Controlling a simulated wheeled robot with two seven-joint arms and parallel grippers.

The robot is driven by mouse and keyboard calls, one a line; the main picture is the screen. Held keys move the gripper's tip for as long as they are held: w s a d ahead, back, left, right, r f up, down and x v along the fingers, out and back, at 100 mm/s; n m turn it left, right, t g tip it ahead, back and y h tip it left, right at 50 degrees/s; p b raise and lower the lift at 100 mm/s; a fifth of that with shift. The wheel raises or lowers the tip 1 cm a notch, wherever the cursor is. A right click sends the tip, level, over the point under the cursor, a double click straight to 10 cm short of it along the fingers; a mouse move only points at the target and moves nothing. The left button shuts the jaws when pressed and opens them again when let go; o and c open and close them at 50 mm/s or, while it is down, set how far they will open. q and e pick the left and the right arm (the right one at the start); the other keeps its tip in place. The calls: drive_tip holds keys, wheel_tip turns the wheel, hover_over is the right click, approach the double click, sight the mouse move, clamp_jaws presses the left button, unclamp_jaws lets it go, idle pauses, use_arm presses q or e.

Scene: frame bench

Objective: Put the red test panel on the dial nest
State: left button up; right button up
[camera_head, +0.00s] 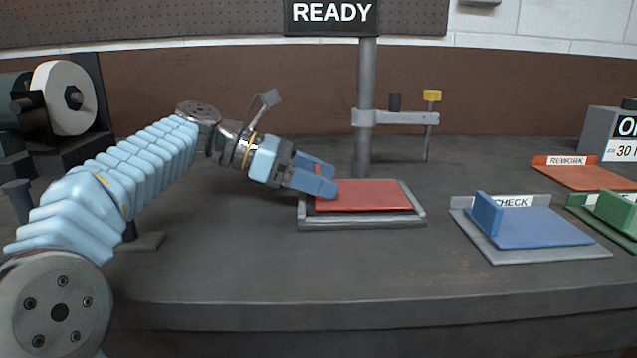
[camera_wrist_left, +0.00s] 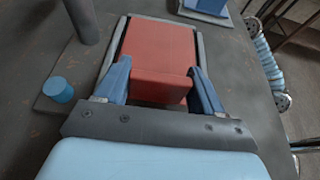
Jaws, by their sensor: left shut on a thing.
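The red test panel (camera_head: 362,195) lies flat within the grey rim of the dial nest (camera_head: 412,220), below the READY post. I cannot tell whether it rests fully on the nest floor. My left gripper (camera_head: 328,180) reaches in from the left, its blue fingers at the panel's left end. In the left wrist view, the fingers (camera_wrist_left: 160,86) are shut on the raised red grip block of the panel (camera_wrist_left: 160,48). The nest's side rails (camera_wrist_left: 112,45) show along both sides of the panel. My right gripper is not in view.
The grey post (camera_head: 366,140) with a side arm and yellow-topped rod (camera_head: 431,98) stands behind the nest. A blue panel (camera_head: 540,228) on the CHECK tray, a REWORK tray (camera_head: 580,175) and a green piece (camera_head: 617,209) stand right. A grinder (camera_head: 65,98) stands far left. The front bench is clear.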

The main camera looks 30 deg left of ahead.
use_arm(q)
drive_tip(key=shift+f, duration=0.2)
drive_tip(key=o, duration=1.2)
drive_tip(key=shift+o, duration=0.2)
